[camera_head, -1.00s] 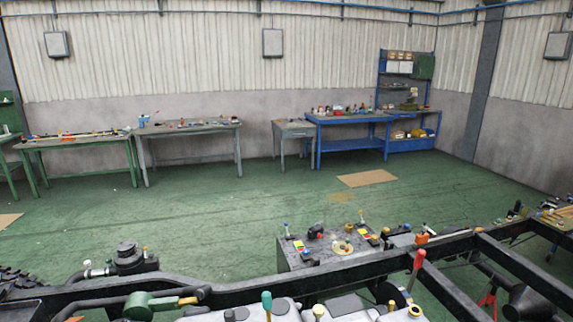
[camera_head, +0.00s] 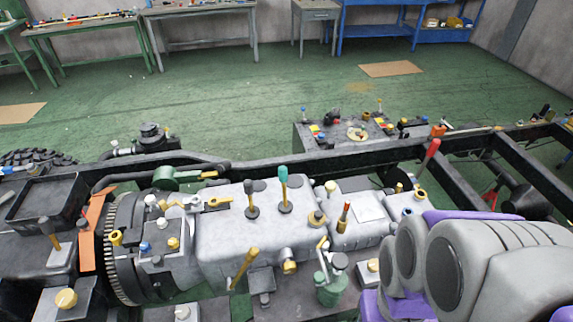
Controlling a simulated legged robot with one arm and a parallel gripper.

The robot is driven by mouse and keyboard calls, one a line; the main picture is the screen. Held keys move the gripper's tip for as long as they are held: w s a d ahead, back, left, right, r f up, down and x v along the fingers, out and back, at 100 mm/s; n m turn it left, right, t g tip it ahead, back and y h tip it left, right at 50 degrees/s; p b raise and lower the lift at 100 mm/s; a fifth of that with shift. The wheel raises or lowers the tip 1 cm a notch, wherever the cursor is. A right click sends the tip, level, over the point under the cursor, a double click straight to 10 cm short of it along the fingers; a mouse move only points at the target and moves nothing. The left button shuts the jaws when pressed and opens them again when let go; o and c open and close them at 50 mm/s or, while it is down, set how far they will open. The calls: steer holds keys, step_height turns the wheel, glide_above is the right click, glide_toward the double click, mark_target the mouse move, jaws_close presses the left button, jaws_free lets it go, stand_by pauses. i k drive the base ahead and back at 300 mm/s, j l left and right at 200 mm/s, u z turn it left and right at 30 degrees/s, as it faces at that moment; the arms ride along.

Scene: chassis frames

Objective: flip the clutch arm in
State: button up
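A chassis with a pale grey gearbox (camera_head: 225,245) lies in front of me, with a toothed flywheel (camera_head: 122,250) at its left end. A short yellow-ended lever (camera_head: 218,202) lies nearly flat by the housing at the gearbox's left. A longer yellow lever (camera_head: 244,268) leans up and right on the gearbox's near side. I cannot tell which one is the clutch arm. Two upright sticks, one dark-knobbed (camera_head: 250,190) and one teal-knobbed (camera_head: 283,180), stand on top. My grey and purple arm links fill the lower right; my gripper is out of view.
Dark frame rails (camera_head: 270,158) run across behind the gearbox. A red-handled lever (camera_head: 428,158) sticks up at right. A green bottle-like part (camera_head: 330,285) stands near the gearbox's front right. The green floor (camera_head: 240,100) beyond is open.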

mark_target(253, 252)
steer(key=j+u, duration=0.1)
steer(key=u, duration=0.25)
steer(key=j+u, duration=0.1)
steer(key=u, duration=0.6)
steer(key=k+j+u, duration=0.25)
steer(key=k, duration=0.3)
steer(key=k+j+u, duration=0.3)
steer(key=k+j, duration=0.2)
